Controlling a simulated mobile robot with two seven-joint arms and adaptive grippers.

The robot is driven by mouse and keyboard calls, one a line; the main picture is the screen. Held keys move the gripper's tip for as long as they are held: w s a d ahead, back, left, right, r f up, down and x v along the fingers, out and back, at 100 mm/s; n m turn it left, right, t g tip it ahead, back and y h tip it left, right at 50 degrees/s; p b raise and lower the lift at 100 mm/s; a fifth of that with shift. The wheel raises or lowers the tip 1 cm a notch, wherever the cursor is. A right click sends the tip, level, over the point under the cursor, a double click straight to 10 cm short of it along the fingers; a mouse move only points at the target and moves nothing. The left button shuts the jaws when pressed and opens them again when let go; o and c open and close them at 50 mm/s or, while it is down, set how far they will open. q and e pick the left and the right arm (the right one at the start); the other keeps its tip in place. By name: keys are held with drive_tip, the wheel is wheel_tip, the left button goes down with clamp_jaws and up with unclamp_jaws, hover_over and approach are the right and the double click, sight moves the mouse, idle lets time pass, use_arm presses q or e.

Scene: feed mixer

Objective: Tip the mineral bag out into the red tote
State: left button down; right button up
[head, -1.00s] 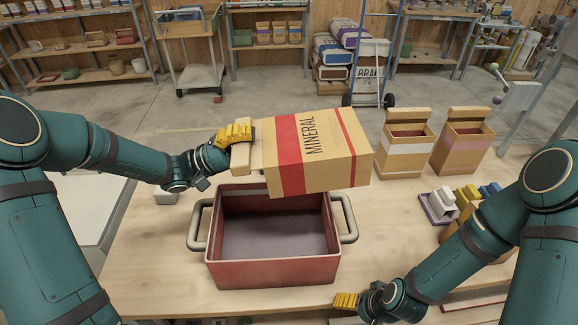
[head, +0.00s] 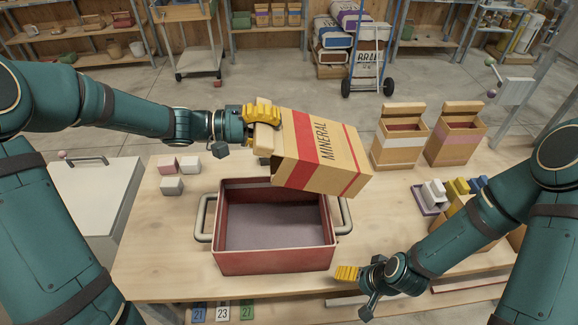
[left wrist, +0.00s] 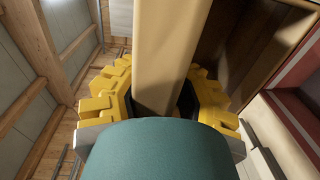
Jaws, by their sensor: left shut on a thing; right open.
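The mineral bag (head: 342,152), tan with red bands, is tilted above the red tote (head: 275,262), over its back right part. Its right end is lower than its left. My left gripper (head: 264,128) is shut on the tan flap at the bag's left end. The left wrist view shows the flap (left wrist: 160,50) between the yellow fingers, with the brown open mouth beside it. The tote's visible floor is bare; the bag hides part of its back rim. No contents are seen falling. My right gripper (head: 347,273) is open and empty, right of the tote's front corner.
Two open tan bags (head: 400,150) (head: 455,140) stand at the back right of the table. A purple tray (head: 428,205) with pale pieces lies nearer. Several small blocks (head: 172,186) sit left of the tote. The table's front left is clear.

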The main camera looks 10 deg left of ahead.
use_arm(q)
drive_tip(key=shift+d+r+y+p, duration=0.35)
drive_tip(key=shift+r+y, duration=0.1)
drive_tip(key=shift+y, duration=0.05)
drive_tip(key=shift+f, duration=0.1)
use_arm(e)
drive_tip(key=shift+r, duration=0.7)
use_arm(q)
drive_tip(key=shift+w, duration=0.15)
drive_tip(key=d+r+y+p, duration=0.1)
drive_tip(key=d+g+y, duration=0.1)
drive_tip(key=y, duration=0.1)
drive_tip(key=shift+w+r+p, duration=0.2)
drive_tip(key=shift+r+p, duration=0.15)
drive_tip(key=shift+w+d+r+g+y, duration=0.2)
drive_tip(key=shift+d+y, duration=0.25)
drive_tip(key=shift+y, duration=0.2)
drive_tip(key=shift+w+d+r+g+y, duration=0.1)
drive_tip(key=shift+d+r+g+y, duration=0.1)
drive_tip(key=shift+d+y, duration=0.35)
use_arm(e)
drive_tip(key=shift+r, duration=0.9)
use_arm(q)
drive_tip(key=shift+a, duration=0.1)
